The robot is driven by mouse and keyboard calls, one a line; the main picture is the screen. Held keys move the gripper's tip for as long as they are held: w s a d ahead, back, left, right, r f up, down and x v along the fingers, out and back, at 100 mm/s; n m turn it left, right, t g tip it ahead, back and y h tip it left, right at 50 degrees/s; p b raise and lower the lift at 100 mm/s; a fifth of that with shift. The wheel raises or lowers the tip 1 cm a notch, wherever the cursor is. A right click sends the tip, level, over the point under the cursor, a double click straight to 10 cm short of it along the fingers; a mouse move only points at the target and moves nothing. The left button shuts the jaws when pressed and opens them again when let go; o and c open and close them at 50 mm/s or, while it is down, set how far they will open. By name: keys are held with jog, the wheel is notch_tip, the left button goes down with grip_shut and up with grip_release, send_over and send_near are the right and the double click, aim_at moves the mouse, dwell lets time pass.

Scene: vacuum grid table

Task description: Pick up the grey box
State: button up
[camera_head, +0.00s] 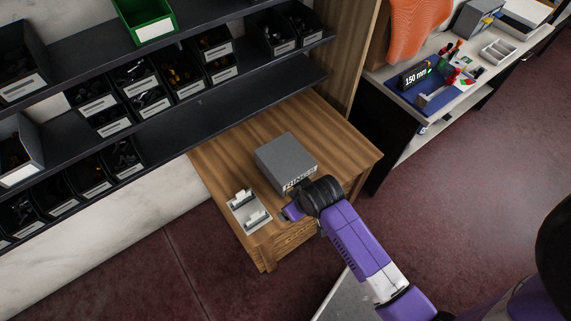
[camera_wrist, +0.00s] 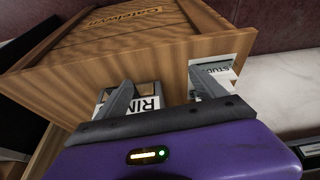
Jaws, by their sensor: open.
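The grey box (camera_head: 285,158) sits on the wooden cabinet top in the head view, with a white printed label on its near side. My gripper (camera_head: 290,211) is beside the box's near lower end, low over the cabinet top. In the wrist view my gripper (camera_wrist: 160,82) has its two fingers spread apart with bare wood between the tips. A white label reading "RIN" (camera_wrist: 147,103) shows in part behind the left finger; it may be on the grey box, most of which is out of that view. I cannot tell whether a finger touches it.
A white tray with small upright pieces (camera_head: 248,211) lies left of my gripper on the wooden cabinet (camera_head: 222,160). Dark shelves with several black bins (camera_head: 186,83) and a green bin (camera_head: 146,18) overhang the left side. A cluttered bench (camera_head: 480,55) stands at right.

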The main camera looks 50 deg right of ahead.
aim_at(303, 184)
jog(key=w+d, duration=0.1)
jog(key=w+d+g, duration=0.1)
jog(key=d, duration=0.1)
jog(key=d+g, duration=0.1)
jog(key=d, duration=0.1)
jog(key=shift+w+d+r+m+y, duration=0.15)
jog(key=shift+w+r+m+y, duration=0.15)
jog(key=shift+w+r, duration=0.1)
jog(key=d, duration=0.1)
jog(key=d+r+g, duration=0.2)
jog(key=d, duration=0.1)
jog(key=shift+w+y, duration=0.25)
jog(key=shift+y, duration=0.05)
jog(key=shift+f, duration=3.75)
jog(key=shift+c, duration=0.4)
jog(key=shift+w+d+r, duration=0.1)
grip_shut()
